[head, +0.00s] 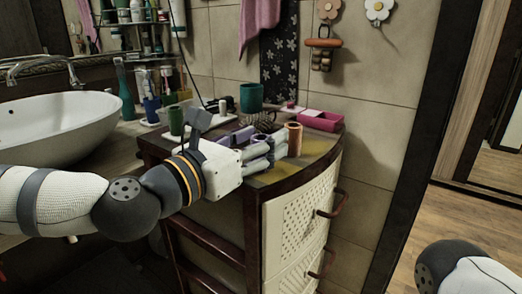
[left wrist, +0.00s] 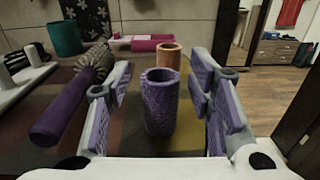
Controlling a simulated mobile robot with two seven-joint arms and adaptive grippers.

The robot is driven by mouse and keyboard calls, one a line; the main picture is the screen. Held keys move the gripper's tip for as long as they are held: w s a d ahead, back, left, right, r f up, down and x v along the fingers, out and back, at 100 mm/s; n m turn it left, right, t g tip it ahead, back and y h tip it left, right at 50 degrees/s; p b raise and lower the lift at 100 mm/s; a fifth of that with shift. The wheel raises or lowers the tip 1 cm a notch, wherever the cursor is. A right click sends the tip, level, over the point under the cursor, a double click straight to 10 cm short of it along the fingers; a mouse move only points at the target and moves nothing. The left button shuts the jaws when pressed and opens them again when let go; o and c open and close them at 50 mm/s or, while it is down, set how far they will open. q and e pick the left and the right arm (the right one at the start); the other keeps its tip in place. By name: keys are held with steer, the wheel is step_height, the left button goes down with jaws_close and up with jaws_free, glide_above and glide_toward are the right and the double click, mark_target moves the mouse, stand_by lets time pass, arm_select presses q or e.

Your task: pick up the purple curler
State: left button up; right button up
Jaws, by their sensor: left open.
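The purple curler (left wrist: 160,103) stands upright on the cabinet top, a hollow textured cylinder with an open top. In the left wrist view it is between the two spread fingers of my left gripper (left wrist: 161,92), with visible gaps on both sides. In the head view my left gripper (head: 272,150) reaches over the cabinet top from the left, open, and its fingers largely hide the purple curler. My right gripper is out of view; only part of my right arm shows at the lower right.
An orange-brown curler (left wrist: 168,57) stands just behind the purple one. A brush with a purple handle (left wrist: 60,112) lies to the left. A teal cup (head: 251,97) and a pink tray (head: 322,121) stand farther back on the cabinet (head: 300,214). A sink (head: 55,125) is at left.

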arm_select(q)
steer(key=shift+w+d+f, duration=0.1)
steer(key=shift+w+d, duration=0.1)
steer(key=shift+w, duration=0.05)
steer(key=c, duration=0.9)
